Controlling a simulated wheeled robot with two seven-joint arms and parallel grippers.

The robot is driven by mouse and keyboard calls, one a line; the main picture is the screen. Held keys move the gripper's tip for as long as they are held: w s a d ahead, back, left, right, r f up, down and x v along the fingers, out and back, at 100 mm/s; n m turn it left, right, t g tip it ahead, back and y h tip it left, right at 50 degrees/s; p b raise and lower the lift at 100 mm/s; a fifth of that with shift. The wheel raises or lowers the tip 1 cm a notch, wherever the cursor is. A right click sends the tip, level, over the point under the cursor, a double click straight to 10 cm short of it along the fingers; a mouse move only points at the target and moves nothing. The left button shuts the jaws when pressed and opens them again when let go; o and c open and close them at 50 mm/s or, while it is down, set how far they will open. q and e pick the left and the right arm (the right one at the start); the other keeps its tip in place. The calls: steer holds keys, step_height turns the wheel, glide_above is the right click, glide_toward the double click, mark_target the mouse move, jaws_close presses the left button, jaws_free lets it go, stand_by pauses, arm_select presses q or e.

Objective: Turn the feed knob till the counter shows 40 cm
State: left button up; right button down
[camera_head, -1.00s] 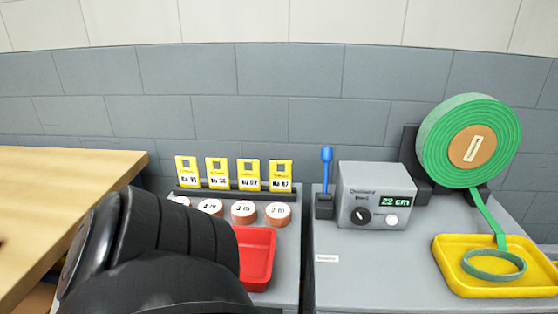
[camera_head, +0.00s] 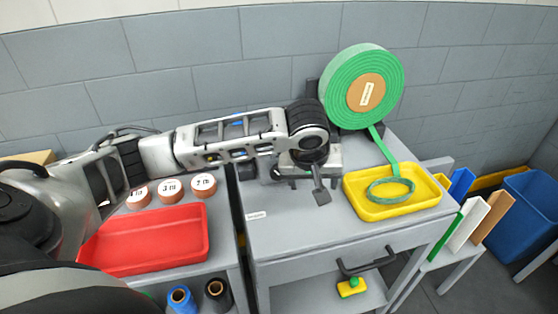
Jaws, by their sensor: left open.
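My left arm reaches in from the left across the picture. My left gripper (camera_head: 302,184) is open and points down over the grey bench (camera_head: 285,235), in front of the place where the counter box stands. The gripper and wrist hide most or all of that box. The feed knob and the counter reading cannot be seen now. The green strap roll (camera_head: 345,82) stands upright behind and to the right of the gripper. Its strap runs down into the yellow tray (camera_head: 435,205), where a green loop (camera_head: 391,190) lies. My right gripper is not in view.
A red tray (camera_head: 150,245) and several round "m" discs (camera_head: 204,185) are at the left. Below the bench top is a drawer handle (camera_head: 366,266). Coloured boards (camera_head: 466,225) and a blue bin (camera_head: 532,215) stand at the right. The bench front is clear.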

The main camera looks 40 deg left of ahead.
arm_select(q)
steer(key=a+r+n+g+y, duration=0.1)
steer(key=a+r+n+y, duration=0.25)
steer(key=a+r, duration=0.4)
steer(key=shift+h, duration=0.35)
steer(key=p+x, duration=0.1)
steer(key=x, duration=1.5)
steer(key=shift+w+d, duration=0.15)
steer(key=shift+d, duration=0.05)
steer(key=c, duration=1)
